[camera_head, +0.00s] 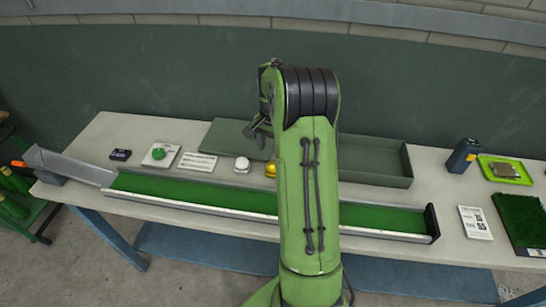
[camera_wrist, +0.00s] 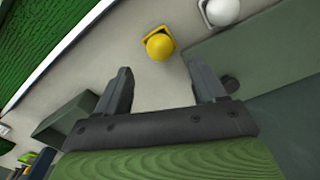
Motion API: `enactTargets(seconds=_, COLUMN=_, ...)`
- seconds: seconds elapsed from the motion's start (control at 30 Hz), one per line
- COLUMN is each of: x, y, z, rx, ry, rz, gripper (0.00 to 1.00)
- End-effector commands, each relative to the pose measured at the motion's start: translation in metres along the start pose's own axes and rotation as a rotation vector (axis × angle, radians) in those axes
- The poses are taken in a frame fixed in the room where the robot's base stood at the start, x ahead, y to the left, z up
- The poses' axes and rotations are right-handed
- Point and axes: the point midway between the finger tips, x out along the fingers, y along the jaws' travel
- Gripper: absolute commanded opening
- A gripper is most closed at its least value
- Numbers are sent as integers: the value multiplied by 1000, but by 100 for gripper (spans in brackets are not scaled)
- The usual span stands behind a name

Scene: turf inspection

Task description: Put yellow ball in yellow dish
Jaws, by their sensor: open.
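The yellow ball (camera_wrist: 160,46) shows in the wrist view just beyond my fingertips, roughly centred between them. A yellow piece shows at its upper left edge; I cannot tell whether it is a dish under the ball. In the head view my gripper (camera_head: 258,128) is above the back of the table. A lime-yellow tray (camera_head: 524,179) at the far right holds a brown piece.
A white ball (camera_head: 242,162) sits left of the yellow ball. A green knob (camera_head: 158,153) on a white card stands farther left. A long green channel (camera_head: 190,191) runs along the front. A low grey-green tray (camera_head: 405,166) lies right of my arm.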

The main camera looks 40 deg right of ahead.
Motion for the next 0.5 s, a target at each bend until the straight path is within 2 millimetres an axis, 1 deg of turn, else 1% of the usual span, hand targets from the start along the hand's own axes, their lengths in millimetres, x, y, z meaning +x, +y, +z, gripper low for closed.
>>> enactTargets(seconds=0.03, x=-16, y=-1, z=-1, rx=0, ry=4, rz=-3, gripper=69)
enactTargets(seconds=0.1, x=-31, y=0, z=0, rx=0, ry=2, rz=-1, gripper=69)
enactTargets(seconds=0.2, x=-45, y=0, z=0, rx=0, ry=1, rz=0, gripper=69)
enactTargets(seconds=0.27, x=-49, y=0, z=0, rx=-1, ry=0, rz=0, gripper=69)
enactTargets(seconds=0.33, x=-57, y=-2, z=6, rx=-24, ry=7, rz=-3, gripper=69)
enactTargets(seconds=0.37, x=-64, y=-3, z=12, rx=-47, ry=17, rz=-7, gripper=69)
enactTargets(seconds=0.43, x=-86, y=-7, z=36, rx=-137, ry=50, rz=-22, gripper=69)
enactTargets(seconds=0.47, x=-98, y=-8, z=50, rx=-191, ry=69, rz=-31, gripper=69)
enactTargets(seconds=0.5, x=-114, y=-7, z=72, rx=-271, ry=96, rz=-44, gripper=69)
